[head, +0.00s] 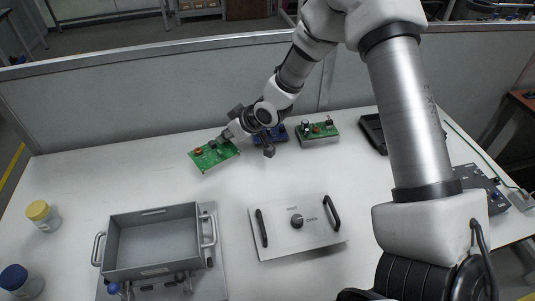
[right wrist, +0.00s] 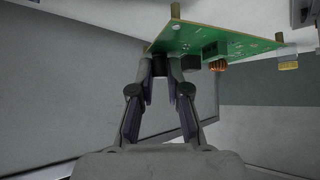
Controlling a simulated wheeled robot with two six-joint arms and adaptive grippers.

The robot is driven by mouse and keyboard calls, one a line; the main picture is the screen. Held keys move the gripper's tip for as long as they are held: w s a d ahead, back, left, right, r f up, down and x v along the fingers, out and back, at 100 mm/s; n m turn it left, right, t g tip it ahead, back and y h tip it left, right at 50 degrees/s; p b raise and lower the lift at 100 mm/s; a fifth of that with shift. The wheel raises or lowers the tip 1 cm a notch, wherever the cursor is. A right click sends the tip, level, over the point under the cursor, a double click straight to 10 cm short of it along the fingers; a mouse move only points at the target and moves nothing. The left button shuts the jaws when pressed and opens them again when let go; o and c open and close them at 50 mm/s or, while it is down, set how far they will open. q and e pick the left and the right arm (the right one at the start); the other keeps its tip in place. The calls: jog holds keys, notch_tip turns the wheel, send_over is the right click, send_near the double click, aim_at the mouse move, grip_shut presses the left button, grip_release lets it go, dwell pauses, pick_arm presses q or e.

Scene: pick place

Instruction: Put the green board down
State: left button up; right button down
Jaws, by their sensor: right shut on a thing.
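A green board (head: 209,156) with small components is at the end of my right arm, over the back left-middle of the white table. My right gripper (head: 230,138) is shut on its edge near the right corner. A second green board (head: 317,131) lies at the back, right of the gripper. A blue board (head: 278,134) is partly hidden behind the gripper. My left gripper is not in view.
A grey open box (head: 154,212) with side handles stands front left. A flat panel (head: 285,245) with black handles and a knob lies front middle. Yellow-capped (head: 38,210) and blue-capped (head: 14,276) jars stand far left. A partition (head: 130,105) runs behind the table.

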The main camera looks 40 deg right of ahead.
jog(key=shift+d, duration=0.4)
jog(key=f, duration=0.6)
jog(key=f+p, duration=0.1)
jog(key=f, duration=0.3)
jog(key=shift+s+d, duration=0.1)
jog(key=shift+d, duration=0.15)
jog(key=shift+f, duration=0.1)
jog(key=shift+f, duration=0.2)
jog(key=c, duration=1.2)
grip_release()
jog(key=shift+o, duration=0.2)
